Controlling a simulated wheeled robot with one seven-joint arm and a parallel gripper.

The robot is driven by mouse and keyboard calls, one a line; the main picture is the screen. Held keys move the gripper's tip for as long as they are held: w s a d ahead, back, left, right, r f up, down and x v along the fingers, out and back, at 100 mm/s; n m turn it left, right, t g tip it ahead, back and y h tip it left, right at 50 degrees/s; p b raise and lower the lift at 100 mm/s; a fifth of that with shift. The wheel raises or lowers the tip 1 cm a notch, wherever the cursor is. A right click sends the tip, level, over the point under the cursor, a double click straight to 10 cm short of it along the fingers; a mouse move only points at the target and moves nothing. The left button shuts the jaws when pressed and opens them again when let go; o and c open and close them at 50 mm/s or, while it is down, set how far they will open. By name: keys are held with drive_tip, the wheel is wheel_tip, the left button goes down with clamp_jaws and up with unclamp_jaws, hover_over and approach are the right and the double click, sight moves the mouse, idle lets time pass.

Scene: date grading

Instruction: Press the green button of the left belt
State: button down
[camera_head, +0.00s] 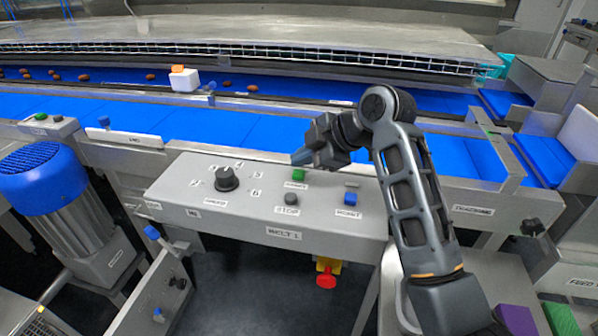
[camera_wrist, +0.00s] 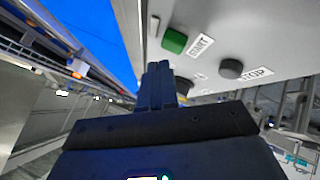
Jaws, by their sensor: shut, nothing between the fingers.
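A green button (camera_head: 298,174), labelled START in the wrist view (camera_wrist: 174,41), sits on the sloped grey control panel (camera_head: 250,215) in front of the blue belt. My gripper (camera_head: 297,158) is shut and empty. Its blue-grey fingertips (camera_wrist: 157,70) are close to this button, just behind it in the head view. They look apart from it, but the exact gap is hard to judge. Another green button (camera_head: 40,116) is on a small box at the far left. I cannot tell from the labels which button belongs to the left belt.
The panel also holds a black dial (camera_head: 227,178), a black STOP button (camera_head: 291,198) and a blue button (camera_head: 350,198). A red knob (camera_head: 326,280) hangs below. Behind are blue belts with several dates and a white box (camera_head: 184,80). A blue motor (camera_head: 42,180) stands left.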

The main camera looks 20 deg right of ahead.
sight(303, 175)
drive_tip(key=shift+f, duration=0.1)
idle(0.7)
drive_tip(key=shift+f, duration=0.35)
drive_tip(key=shift+f+b, duration=0.45)
idle(0.8)
drive_tip(key=shift+r, duration=0.1)
drive_tip(key=shift+r+p, duration=0.7)
drive_tip(key=shift+r, duration=0.05)
drive_tip(key=shift+r, duration=0.15)
drive_tip(key=shift+r+p, duration=2)
drive_tip(key=shift+r, duration=0.45)
drive_tip(key=shift+f, duration=0.1)
